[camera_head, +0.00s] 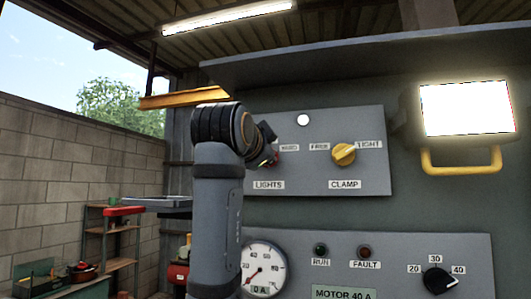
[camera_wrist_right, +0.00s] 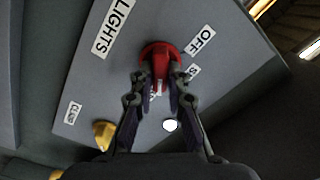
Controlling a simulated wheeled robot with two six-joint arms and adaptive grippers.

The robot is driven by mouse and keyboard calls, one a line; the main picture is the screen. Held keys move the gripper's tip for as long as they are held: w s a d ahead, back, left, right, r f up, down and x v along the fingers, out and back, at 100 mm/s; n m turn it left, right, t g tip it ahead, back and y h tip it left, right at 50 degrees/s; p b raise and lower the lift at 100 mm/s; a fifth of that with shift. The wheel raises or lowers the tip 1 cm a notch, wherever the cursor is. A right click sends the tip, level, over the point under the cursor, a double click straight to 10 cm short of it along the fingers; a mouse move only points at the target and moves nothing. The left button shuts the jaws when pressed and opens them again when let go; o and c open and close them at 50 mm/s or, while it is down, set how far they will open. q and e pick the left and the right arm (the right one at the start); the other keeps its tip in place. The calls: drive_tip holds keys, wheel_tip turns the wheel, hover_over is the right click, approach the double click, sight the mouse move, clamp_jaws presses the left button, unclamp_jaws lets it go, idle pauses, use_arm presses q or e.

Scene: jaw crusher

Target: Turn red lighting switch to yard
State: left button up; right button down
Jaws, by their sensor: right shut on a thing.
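The red lighting switch (camera_wrist_right: 158,52) sits on the grey panel above the LIGHTS label (camera_wrist_right: 114,27) in panel terms. In the right wrist view my right gripper (camera_wrist_right: 161,84) is shut on its handle, one finger on each side. The handle runs down the picture between the fingers, toward a partly hidden label. The OFF label (camera_wrist_right: 202,40) is at the switch's upper right, with another partly covered label below it. I cannot read which position it points to. In the head view my right arm hides most of the switch. My left gripper is not in view.
The yellow clamp knob (camera_head: 344,154) is right of the switch on the same panel. A lit lamp (camera_head: 466,108) with a yellow handle juts out farther right. A gauge (camera_head: 264,268) and a motor panel (camera_head: 376,247) lie below. Shelves (camera_head: 118,228) stand left.

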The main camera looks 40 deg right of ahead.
drive_tip(key=shift+f+m, duration=0.1)
drive_tip(key=shift+m, duration=0.5)
drive_tip(key=c, duration=1.3)
unclamp_jaws()
drive_tip(key=v, duration=0.7)
drive_tip(key=shift+s, duration=0.2)
drive_tip(key=shift+a, duration=0.2)
